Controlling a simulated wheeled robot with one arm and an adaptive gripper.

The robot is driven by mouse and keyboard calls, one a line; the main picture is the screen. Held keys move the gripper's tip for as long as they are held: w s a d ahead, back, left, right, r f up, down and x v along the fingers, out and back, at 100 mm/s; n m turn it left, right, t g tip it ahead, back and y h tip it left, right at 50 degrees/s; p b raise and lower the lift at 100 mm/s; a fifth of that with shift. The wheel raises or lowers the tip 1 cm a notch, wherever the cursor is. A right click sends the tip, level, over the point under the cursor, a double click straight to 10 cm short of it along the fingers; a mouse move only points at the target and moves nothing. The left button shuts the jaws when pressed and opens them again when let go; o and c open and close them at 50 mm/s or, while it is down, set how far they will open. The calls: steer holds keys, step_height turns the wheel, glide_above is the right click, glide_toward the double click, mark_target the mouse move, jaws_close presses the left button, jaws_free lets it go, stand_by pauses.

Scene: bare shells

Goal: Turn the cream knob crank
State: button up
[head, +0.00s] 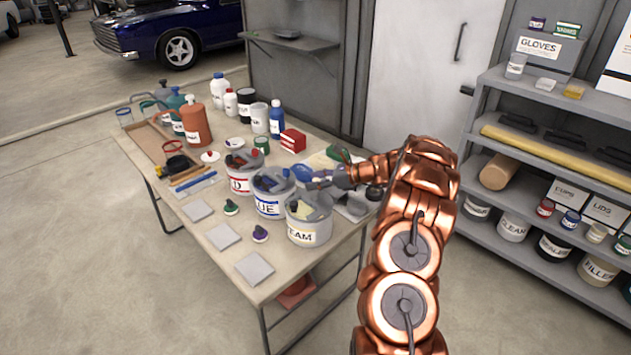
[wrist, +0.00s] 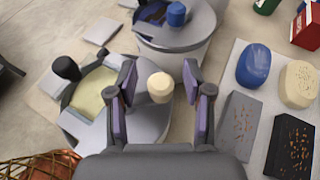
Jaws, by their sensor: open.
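The cream knob (wrist: 160,87) is a short pale cylinder on the grey lid of the cream can (wrist: 78,128), seen in the wrist view. The lid has an opening showing pale cream contents (wrist: 95,92) and a black knob (wrist: 66,68) at its left. In the head view the cream can (head: 309,231) stands at the table's near right edge. My gripper (wrist: 158,86) is open, with its purple-padded fingers on either side of the cream knob and a visible gap at each side. In the head view my gripper (head: 318,181) is over the cans, and the cream knob cannot be made out.
The blue can (head: 268,207) stands just beyond the cream can, with the red can (head: 239,186) farther along. A blue oval block (wrist: 254,66) and a cream oval block (wrist: 298,84) lie to the right in the wrist view. Grey shelves (head: 560,150) stand at right.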

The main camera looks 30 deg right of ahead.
steer(key=shift+s+d, duration=0.1)
steer(key=v, duration=1.1)
steer(key=shift+s+d+r, duration=0.2)
steer(key=shift+s+r, duration=0.05)
steer(key=shift+r, duration=0.05)
steer(key=shift+a, duration=0.15)
